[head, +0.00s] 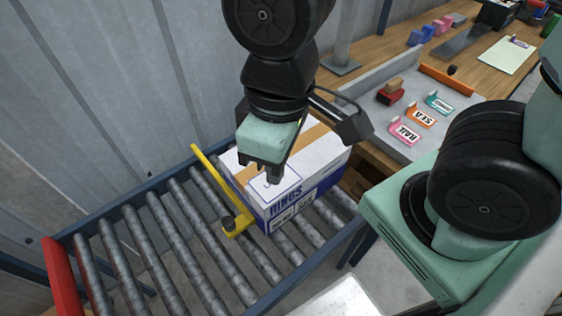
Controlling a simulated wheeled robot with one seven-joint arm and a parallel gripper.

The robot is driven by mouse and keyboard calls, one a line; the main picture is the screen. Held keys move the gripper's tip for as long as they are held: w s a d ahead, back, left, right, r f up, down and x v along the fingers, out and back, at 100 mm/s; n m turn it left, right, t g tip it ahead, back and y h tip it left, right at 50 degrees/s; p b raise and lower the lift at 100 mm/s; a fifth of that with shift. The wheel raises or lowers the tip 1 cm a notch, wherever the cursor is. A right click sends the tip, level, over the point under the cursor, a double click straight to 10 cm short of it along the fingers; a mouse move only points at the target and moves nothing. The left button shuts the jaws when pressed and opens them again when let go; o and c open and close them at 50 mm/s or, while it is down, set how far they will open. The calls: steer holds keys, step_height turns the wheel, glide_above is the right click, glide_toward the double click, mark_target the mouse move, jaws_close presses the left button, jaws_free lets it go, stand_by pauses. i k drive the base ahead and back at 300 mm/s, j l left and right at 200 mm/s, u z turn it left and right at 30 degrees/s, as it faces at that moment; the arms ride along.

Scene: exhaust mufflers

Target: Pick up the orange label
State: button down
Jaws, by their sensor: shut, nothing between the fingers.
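The orange label (421,117), marked SEA, is on the grey tray (375,117) on the bench at right. It sits between a pink label (404,132) marked RAIL and a teal label (438,104). My gripper (262,178) points down over the top of a white and blue carton (305,198), well to the left of the orange label. It is shut and empty. Whether its fingertips touch the carton cannot be told.
The carton, marked RINGS, stands on the roller conveyor (160,243) by a yellow bar (213,178). A red and wooden stamp (391,93) lies on the tray. A clipboard (506,55) and several coloured blocks (428,33) are on the wooden bench behind.

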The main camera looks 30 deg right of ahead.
mark_target(425, 121)
steer(key=z, duration=1.6)
steer(key=l+u, duration=0.2)
steer(key=u, duration=1.25)
steer(key=k+l+u, duration=0.15)
steer(key=l, duration=0.2)
steer(key=k+l+u, duration=0.1)
steer(key=l, duration=0.3)
steer(key=i, duration=0.3)
